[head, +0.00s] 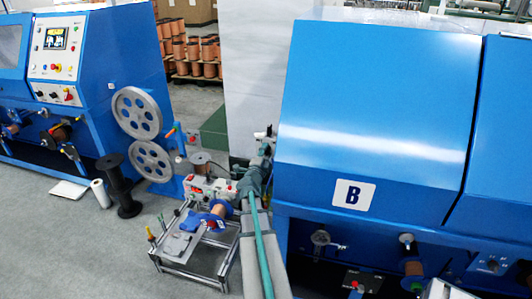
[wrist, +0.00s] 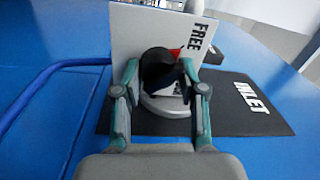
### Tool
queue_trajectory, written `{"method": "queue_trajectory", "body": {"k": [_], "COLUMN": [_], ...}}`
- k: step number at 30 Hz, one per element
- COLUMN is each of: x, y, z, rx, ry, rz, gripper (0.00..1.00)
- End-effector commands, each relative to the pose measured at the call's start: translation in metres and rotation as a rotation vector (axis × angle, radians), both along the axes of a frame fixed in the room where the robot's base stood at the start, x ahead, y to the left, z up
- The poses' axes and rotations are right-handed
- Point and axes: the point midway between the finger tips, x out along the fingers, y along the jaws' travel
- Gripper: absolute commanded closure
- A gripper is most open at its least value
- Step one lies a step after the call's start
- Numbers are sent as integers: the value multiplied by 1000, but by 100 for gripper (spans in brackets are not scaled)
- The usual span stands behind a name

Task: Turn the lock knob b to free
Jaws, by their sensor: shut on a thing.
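The lock knob b (wrist: 158,66) is black and sits in the middle of the wrist view on a pale round base (wrist: 165,105). A white plate (wrist: 150,30) behind it bears the word FREE, turned sideways, with a red patch beside the knob. My gripper (wrist: 159,76) is shut on the knob, one finger on each side. The knob's pointer direction is not clear. In the head view my arm reaches to the left side of the blue machine marked B (head: 380,110); the knob cannot be made out there.
A blue tube (wrist: 45,90) curves past at left. In the head view a small bench (head: 190,245) with a spool stands left of my arm. Grey floor is open farther left.

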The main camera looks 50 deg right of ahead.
Motion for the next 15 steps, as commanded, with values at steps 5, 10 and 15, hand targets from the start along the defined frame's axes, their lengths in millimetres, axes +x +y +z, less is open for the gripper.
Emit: {"method": "queue_trajectory", "body": {"k": [5, 10, 15], "x": [4, 4, 3], "y": [2, 2, 2], "z": [-4, -4, -3], "rx": [4, 5, 4], "ry": [8, 7, 4], "rz": [11, 12, 8], "gripper": [94, 44, 37]}}
